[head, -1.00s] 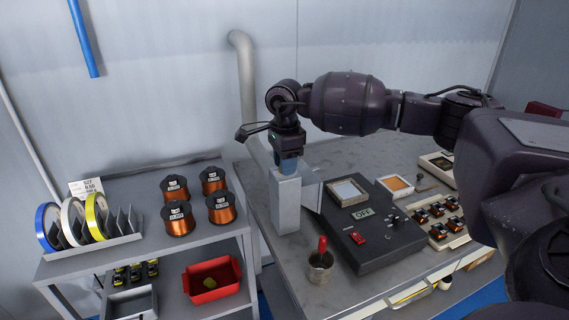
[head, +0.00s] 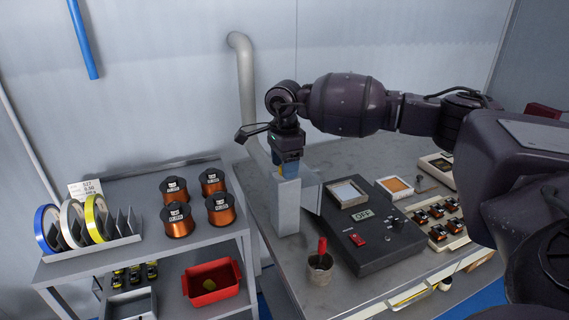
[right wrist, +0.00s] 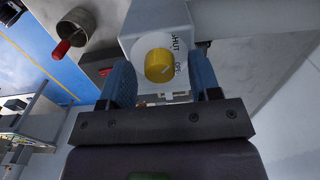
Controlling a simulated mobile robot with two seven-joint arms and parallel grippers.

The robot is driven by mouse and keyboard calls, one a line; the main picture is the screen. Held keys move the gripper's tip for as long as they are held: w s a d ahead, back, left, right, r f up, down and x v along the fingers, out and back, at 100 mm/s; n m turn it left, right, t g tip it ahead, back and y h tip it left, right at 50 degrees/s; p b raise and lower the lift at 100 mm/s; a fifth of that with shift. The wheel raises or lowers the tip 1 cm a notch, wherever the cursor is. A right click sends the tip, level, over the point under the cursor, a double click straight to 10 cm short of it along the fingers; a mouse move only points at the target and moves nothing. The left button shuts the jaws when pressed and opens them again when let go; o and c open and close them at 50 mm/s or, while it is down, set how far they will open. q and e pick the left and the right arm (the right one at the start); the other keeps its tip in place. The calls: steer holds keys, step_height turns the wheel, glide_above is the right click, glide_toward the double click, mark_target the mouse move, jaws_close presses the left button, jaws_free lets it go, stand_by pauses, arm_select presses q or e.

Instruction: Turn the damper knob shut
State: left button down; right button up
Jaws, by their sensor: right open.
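The yellow damper knob (right wrist: 159,65) sits on a round white dial plate (right wrist: 181,42) printed with SHUT and other lettering partly cut off. The dial is on top of the upright grey housing (head: 287,208) at the table's left. My right gripper (right wrist: 163,75) is open, with one blue finger on each side of the knob and visible gaps between. In the head view, my right gripper (head: 288,164) points down over the housing, mostly hiding the knob. I cannot tell exactly which mark the knob points to. My left gripper is not in view.
A dark control box (head: 375,242) with an OFF display stands right of the housing. A metal cup (head: 320,270) with a red-handled tool stands in front. A grey pipe (head: 245,90) rises behind. A shelf (head: 185,247) with copper spools (head: 178,220) is at left.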

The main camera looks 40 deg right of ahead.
step_height(320, 180, up, 11)
stand_by(0.5)
steer(key=shift+f, duration=0.15)
stand_by(0.4)
